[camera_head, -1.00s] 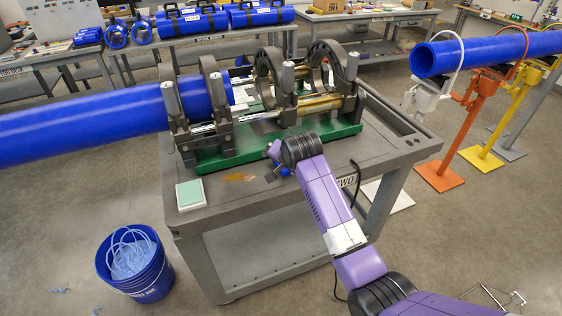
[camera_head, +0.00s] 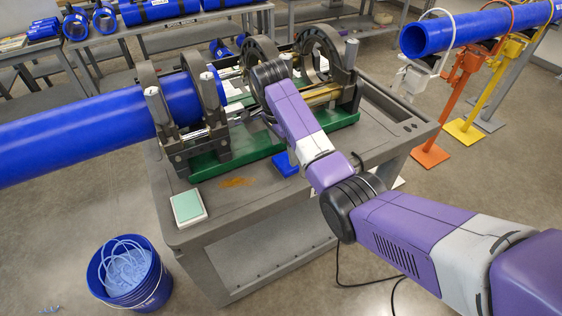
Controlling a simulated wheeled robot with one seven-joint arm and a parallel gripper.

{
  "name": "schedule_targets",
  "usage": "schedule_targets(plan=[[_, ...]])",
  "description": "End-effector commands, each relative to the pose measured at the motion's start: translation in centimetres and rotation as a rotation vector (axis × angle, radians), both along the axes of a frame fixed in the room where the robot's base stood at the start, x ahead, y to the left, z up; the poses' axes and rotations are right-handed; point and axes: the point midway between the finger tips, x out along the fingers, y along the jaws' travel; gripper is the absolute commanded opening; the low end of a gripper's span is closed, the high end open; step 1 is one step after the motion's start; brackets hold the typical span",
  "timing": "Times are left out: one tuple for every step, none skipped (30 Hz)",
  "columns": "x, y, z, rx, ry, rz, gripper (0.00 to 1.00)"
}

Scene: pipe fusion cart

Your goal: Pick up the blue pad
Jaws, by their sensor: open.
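The blue pad (camera_head: 286,164) lies flat on the grey cart top, in front of the green base of the clamp machine. My purple arm covers part of its right side. My gripper (camera_head: 246,114) is small and dark at the arm's far end, up and left of the pad, in front of the machine's clamps. It is apart from the pad and open, with nothing seen in it. Its fingers are hard to make out against the metal behind.
The clamp machine (camera_head: 215,163) holds a large blue pipe (camera_head: 85,129) that reaches out left. A white-and-green pad (camera_head: 187,206) lies at the cart's (camera_head: 225,226) front left corner. A blue bucket (camera_head: 130,275) stands on the floor. Pipe stands (camera_head: 452,105) are at right.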

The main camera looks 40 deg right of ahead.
Motion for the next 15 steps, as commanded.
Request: schedule_targets(plan=[[-0.1,-0.1,-0.6,0.001,0.002,0.000,0.88],[-0.1,-0.1,-0.9,0.001,0.001,0.000,0.88],[-0.1,-0.2,-1.2,0.001,0.001,0.000,0.88],[-0.2,-0.2,-1.5,0.001,0.001,0.001,0.88],[-0.2,-0.2,-1.7,0.001,0.000,0.001,0.88],[-0.2,-0.2,-2.1,0.000,0.001,0.001,0.88],[-0.3,-0.2,-2.5,0.000,0.002,0.001,0.88],[-0.4,-0.2,-3.0,0.000,0.002,0.000,0.88],[-0.5,-0.2,-3.5,0.000,0.002,0.001,0.88],[-0.5,-0.2,-4.0,-0.001,0.001,0.002,0.88],[-0.6,-0.2,-4.4,0.001,0.002,0.002,0.88],[-0.5,-0.3,-5.1,0.001,-0.001,0.002,0.88],[-0.5,-0.4,-5.4,0.001,0.000,0.001,0.88],[-0.5,-0.4,-5.8,0.001,0.000,0.001,0.88],[-0.5,-0.5,-6.1,0.000,-0.002,0.002,0.88]])
